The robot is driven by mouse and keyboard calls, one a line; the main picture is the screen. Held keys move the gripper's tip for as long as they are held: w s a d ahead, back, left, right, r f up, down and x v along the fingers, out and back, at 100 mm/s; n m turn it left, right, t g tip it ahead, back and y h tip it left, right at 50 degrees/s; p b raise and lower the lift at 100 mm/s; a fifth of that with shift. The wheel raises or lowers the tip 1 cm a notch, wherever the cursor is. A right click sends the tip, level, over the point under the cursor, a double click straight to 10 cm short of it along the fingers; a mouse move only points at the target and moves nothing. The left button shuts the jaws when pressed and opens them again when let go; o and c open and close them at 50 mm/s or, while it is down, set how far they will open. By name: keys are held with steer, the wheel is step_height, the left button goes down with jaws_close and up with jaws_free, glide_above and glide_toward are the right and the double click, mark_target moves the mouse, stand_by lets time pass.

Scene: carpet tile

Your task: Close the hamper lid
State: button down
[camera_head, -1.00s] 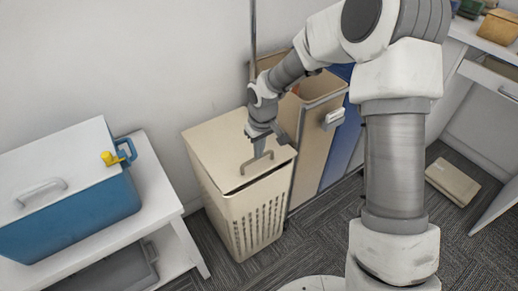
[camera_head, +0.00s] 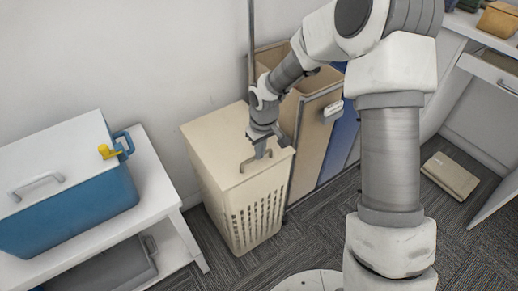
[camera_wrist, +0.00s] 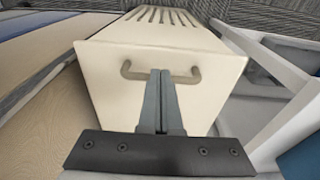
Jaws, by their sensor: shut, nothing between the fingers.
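The cream hamper (camera_head: 248,215), with a slotted front, stands by the wall. Its flat lid (camera_head: 215,140) lies level on top, and I see no gap along its front edge in the head view. I cannot tell whether the tips touch the lid.
A white stand (camera_head: 165,190) with a blue cooler (camera_head: 75,205) is on the left. A tan bin (camera_head: 315,135) and a blue panel stand close on the hamper's right. A beige box (camera_head: 450,175) lies on the carpet at right. Open carpet lies in front of the hamper.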

step_height(320, 180, up, 12)
steer(key=s+p, duration=0.2)
steer(key=p, duration=0.3)
steer(key=s+d+r+m+t+h, duration=0.1)
steer(key=s+d+r+m, duration=0.1)
steer(key=s+d+r, duration=0.45)
steer(key=s+d+r+m+t, duration=0.1)
steer(key=s+d+r, duration=0.2)
steer(key=r, duration=0.6)
steer(key=s+d+r+m+t, duration=0.1)
steer(key=s+d+r+m, duration=0.15)
steer(key=s, duration=0.45)
steer(key=s+d+r+m+t, duration=0.1)
steer(key=s+d+r+t, duration=0.15)
steer(key=s, duration=0.45)
step_height(320, 180, up, 16)
steer(key=g+p, duration=0.1)
steer(key=p, duration=1.4)
steer(key=shift+w+a+f, duration=0.15)
steer(key=shift+w+a, duration=0.05)
steer(key=shift+a, duration=0.1)
